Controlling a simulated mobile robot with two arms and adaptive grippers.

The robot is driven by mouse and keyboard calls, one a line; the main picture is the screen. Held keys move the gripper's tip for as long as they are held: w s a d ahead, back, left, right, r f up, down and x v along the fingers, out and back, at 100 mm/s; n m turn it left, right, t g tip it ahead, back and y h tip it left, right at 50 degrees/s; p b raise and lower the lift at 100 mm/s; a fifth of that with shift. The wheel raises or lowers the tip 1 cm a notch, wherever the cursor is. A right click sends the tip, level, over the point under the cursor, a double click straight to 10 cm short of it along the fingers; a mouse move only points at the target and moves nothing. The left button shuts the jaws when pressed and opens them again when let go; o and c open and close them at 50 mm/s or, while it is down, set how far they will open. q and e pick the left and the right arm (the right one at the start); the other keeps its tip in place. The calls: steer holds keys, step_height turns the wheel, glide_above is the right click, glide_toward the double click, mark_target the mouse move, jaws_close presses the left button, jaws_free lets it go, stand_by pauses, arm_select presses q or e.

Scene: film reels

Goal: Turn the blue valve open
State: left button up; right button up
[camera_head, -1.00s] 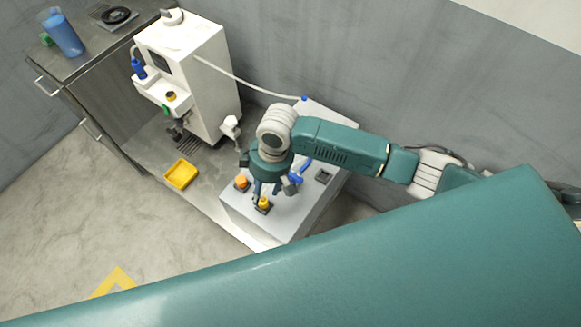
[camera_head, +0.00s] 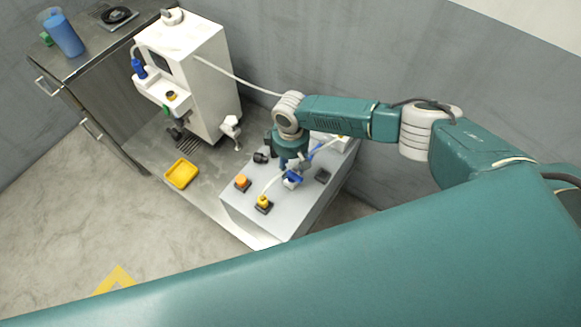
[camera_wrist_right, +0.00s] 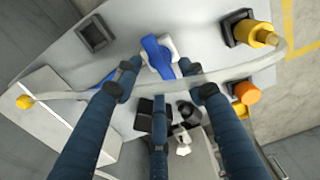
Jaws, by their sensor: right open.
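The blue valve handle (camera_head: 292,180) sits on top of the grey box (camera_head: 245,215), toward its middle. In the right wrist view the blue valve (camera_wrist_right: 158,58) has a white body behind it and lies just beyond my fingertips. My right gripper (camera_head: 287,162) is above the box, close behind the valve. Its fingers (camera_wrist_right: 163,95) are spread open with nothing gripped between them. I cannot tell whether a fingertip touches the handle. My left gripper does not show.
A pale hose (camera_wrist_right: 215,84) crosses below the valve and past my fingers to a yellow fitting (camera_wrist_right: 258,34). An orange knob (camera_head: 242,181) and a dark square socket (camera_head: 323,175) are on the box. A white machine (camera_head: 200,85) and yellow tray (camera_head: 181,174) stand left.

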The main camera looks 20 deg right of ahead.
steer(key=shift+f, duration=0.95)
steer(key=shift+c, duration=0.5)
jaws_close()
